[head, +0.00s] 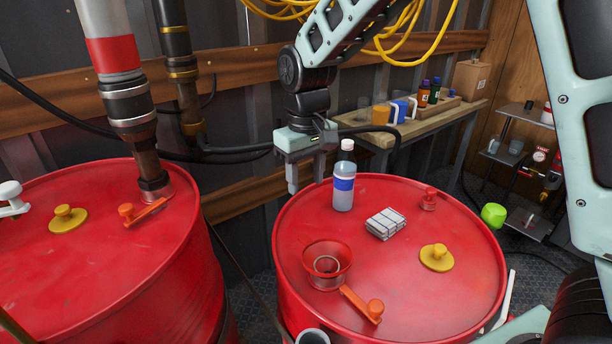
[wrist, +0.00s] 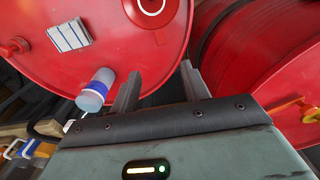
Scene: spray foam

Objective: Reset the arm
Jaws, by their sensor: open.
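My gripper (head: 306,180) hangs from my arm at the back left edge of the right red drum (head: 390,300), with its fingers pointing down. Its two fingers are apart and nothing is between them, as the wrist view (wrist: 160,85) also shows. A clear bottle with a blue and white label (head: 343,182) stands upright on the drum, just right of the fingers and apart from them. The bottle also shows in the wrist view (wrist: 97,92), left of the fingers. No can marked as spray foam can be made out.
The drum top also holds a white packet (head: 385,223), a red funnel (head: 326,262), a yellow cap (head: 437,257) and an orange valve handle (head: 364,304). A second red drum (head: 90,270) with a pipe stands left. A wooden bench (head: 425,122) with mugs and bottles is behind.

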